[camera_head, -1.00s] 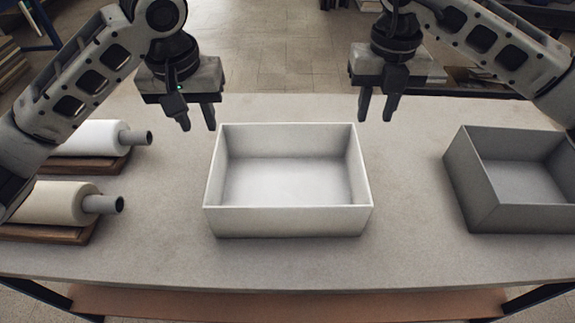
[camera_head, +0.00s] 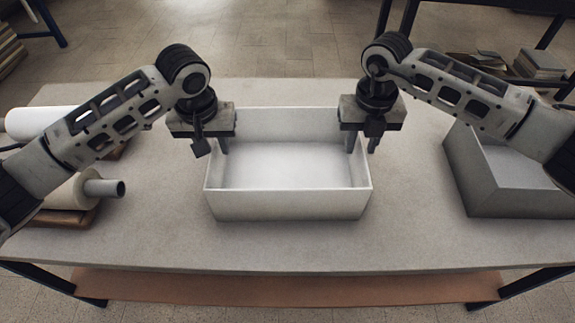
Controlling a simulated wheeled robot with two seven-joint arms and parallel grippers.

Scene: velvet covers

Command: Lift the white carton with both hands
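The white carton (camera_head: 290,204), an open-topped box, sits upright on the middle of the grey table. My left gripper (camera_head: 212,148) is at the carton's left side wall, fingers pointing down and apart, one outside the wall and one inside. My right gripper (camera_head: 362,145) is at the right side wall in the same way, one finger inside and one outside. Both look open, with the wall between the fingers. The grippers and arms hide parts of the side walls' upper edges. The carton's inside looks empty.
A grey box (camera_head: 508,180) stands on the table at the right, partly behind my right arm. Rolls on wooden bases, such as a cream roll (camera_head: 68,192), lie at the left, partly behind my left arm. The table (camera_head: 290,250) is clear in front of the carton.

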